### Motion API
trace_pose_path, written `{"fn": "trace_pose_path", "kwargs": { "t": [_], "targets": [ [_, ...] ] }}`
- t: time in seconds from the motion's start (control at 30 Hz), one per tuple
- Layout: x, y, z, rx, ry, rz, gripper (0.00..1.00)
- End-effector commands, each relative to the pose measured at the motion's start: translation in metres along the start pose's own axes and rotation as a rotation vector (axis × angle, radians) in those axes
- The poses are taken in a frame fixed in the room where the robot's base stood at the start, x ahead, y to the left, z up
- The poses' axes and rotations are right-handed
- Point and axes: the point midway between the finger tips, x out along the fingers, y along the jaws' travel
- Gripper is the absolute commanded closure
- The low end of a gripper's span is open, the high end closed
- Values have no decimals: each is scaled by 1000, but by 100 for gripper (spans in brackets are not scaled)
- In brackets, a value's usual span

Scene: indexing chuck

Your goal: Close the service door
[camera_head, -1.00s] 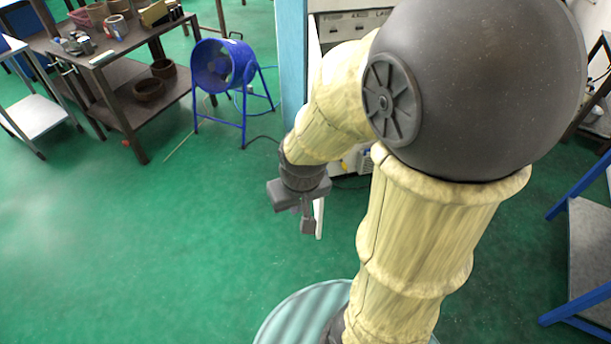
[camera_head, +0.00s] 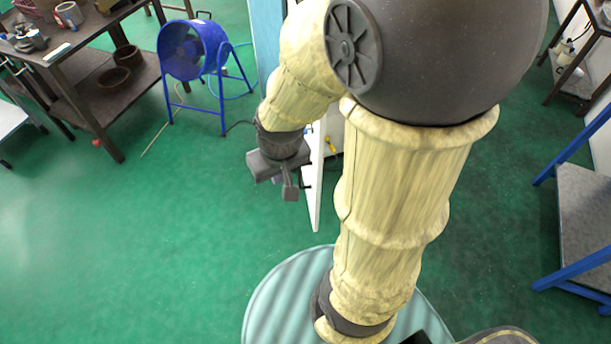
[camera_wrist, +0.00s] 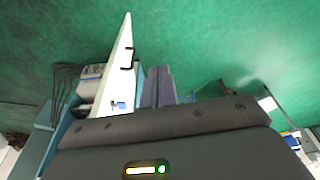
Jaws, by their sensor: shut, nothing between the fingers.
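The service door is a thin white panel (camera_head: 315,178), seen nearly edge-on beside my gripper in the head view. It stands open, sticking out from the machine. In the wrist view the white door (camera_wrist: 116,68) rises left of my fingers, with dark handles on its side. My gripper (camera_head: 291,192) is shut and empty, just left of the door in the head view. Its closed fingers also show in the wrist view (camera_wrist: 158,86). A gap shows between fingers and door there; contact lower down cannot be told. My arm hides much of the machine.
A blue fan (camera_head: 190,52) on a stand is left of the machine's light-blue edge (camera_head: 266,40). A dark workbench (camera_head: 85,35) stands further left. A blue-framed table (camera_head: 585,215) is at the right. Green floor (camera_head: 150,240) is clear at left and front.

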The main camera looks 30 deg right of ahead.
Motion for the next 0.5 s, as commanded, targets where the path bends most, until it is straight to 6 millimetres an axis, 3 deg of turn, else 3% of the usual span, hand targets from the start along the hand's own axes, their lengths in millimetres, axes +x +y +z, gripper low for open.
{"fn": "trace_pose_path", "kwargs": {
  "t": [0.27,0.5],
  "targets": [
    [26,0,-26,-156,-105,20,100],
    [77,6,-59,-424,-283,75,100]
  ]
}}
